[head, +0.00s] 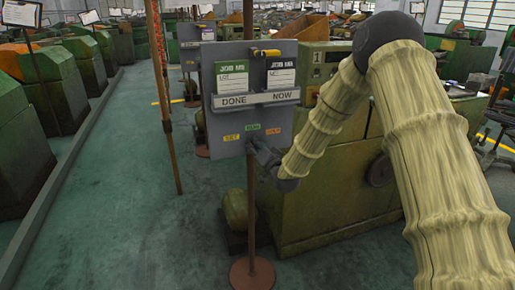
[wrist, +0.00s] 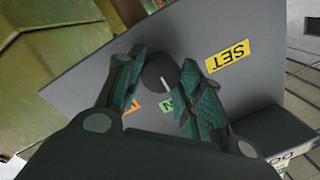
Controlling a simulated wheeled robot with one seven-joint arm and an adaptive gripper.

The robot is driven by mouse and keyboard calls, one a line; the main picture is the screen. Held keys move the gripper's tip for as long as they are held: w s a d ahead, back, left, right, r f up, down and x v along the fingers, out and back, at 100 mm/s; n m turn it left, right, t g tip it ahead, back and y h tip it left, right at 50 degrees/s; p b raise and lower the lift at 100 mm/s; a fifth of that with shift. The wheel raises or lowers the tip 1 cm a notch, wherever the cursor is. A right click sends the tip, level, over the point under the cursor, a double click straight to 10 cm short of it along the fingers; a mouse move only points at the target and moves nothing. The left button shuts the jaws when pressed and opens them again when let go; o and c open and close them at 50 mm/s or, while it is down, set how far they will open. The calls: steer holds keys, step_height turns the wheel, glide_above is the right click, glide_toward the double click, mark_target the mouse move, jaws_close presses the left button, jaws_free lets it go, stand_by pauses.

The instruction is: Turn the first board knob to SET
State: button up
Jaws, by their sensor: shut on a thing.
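The first board (head: 218,108) is a grey panel on a brown post, with a yellow SET label (head: 231,137), a green RUN label (head: 253,127) and an orange label (head: 273,131) near its bottom. My gripper (head: 256,150) is at the board's lower edge and hides the knob there. In the wrist view, the dark round knob (wrist: 160,70) sits between the fingers of my gripper (wrist: 160,90), which are shut on it. Its white pointer line is directed toward the green label (wrist: 166,103), away from the SET label (wrist: 228,55).
The board carries two job cards, DONE (head: 232,85) and NOW (head: 281,78), on a ledge, and a yellow-handled item (head: 266,53) above. A green machine (head: 330,200) stands right behind the board. Open floor (head: 130,210) lies to the left.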

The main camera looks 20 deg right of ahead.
steer(key=shift+n, duration=0.3)
steer(key=n+b, duration=0.1)
steer(key=n, duration=0.4)
steer(key=n+h+b, duration=0.1)
steer(key=n+b, duration=0.1)
steer(key=n, duration=0.3)
steer(key=shift+n+g, duration=0.3)
steer(key=shift+r, duration=0.1)
stand_by(0.5)
steer(key=o, duration=1)
steer(key=shift+o, duration=0.2)
steer(key=s, duration=1.2)
steer(key=shift+d+r, duration=0.4)
steer(key=shift+r, duration=0.05)
